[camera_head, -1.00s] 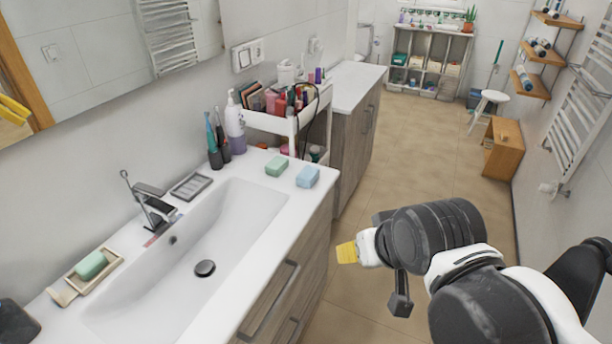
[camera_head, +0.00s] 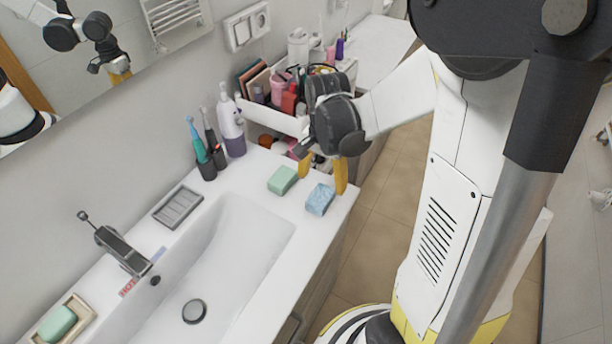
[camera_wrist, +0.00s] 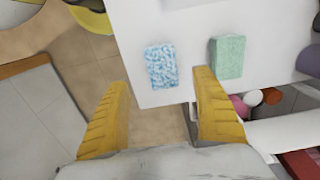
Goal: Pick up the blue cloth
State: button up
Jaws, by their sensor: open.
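The blue cloth (camera_head: 320,199) is a small, speckled light-blue block lying on the white counter (camera_head: 255,183), near its right end and front edge. It also shows whole in the wrist view (camera_wrist: 161,62), ahead of the fingers. My gripper (camera_head: 322,180) has yellow fingers spread apart and empty, just behind and above the cloth in the head view. In the wrist view my gripper (camera_wrist: 160,84) has its fingertips on either side of the cloth's near end, seemingly still above it. The exact height gap cannot be told.
A green block (camera_head: 282,180) lies close to the left of the cloth. A cup with toothbrushes (camera_head: 207,168) and a pump bottle (camera_head: 232,128) stand behind. A white cart with cosmetics (camera_head: 270,115) is beyond the counter's end. The sink (camera_head: 225,250) is at left.

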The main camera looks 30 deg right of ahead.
aim_at(321, 195)
jog(key=f, duration=0.3)
jog(key=shift+s+b, duration=0.2)
jog(key=shift+b, duration=0.2)
jog(key=f, duration=0.2)
jog(key=f+b, duration=0.1)
jog(key=f, duration=0.1)
jog(key=w+f+b, duration=0.1)
jog(key=f, duration=0.1)
jog(key=shift+d, duration=0.1)
jog(key=shift+r, duration=0.1)
jog(key=c, duration=1.3)
